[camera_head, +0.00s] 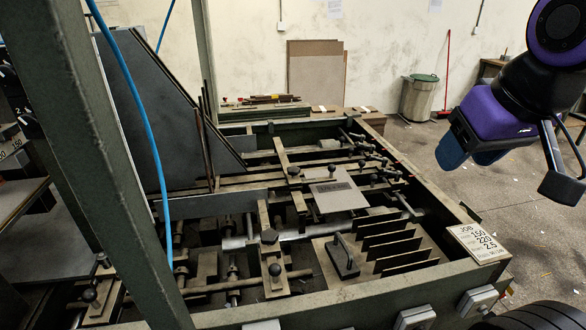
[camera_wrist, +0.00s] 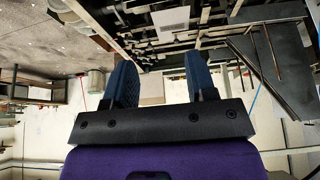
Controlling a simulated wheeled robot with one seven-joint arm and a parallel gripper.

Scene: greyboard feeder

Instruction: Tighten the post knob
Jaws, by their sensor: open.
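Several black knobs sit on the feeder frame in the head view, and I cannot tell for certain which is the post knob. A large dark knob (camera_head: 269,237) tops a bracket near the middle front. A round ball knob (camera_head: 275,270) is just below it, and another ball knob (camera_head: 89,295) is at the lower left. My gripper (camera_head: 470,158) hangs at the upper right, beyond the feeder's right rail and well apart from all knobs. Its blue fingers are apart and empty; they also show in the wrist view (camera_wrist: 162,82).
A green frame post (camera_head: 95,150) and a blue cable (camera_head: 145,125) cross the left side. A job card (camera_head: 480,243) sits on the right rail. A handled block (camera_head: 342,258) and upright plates stand inside the feeder.

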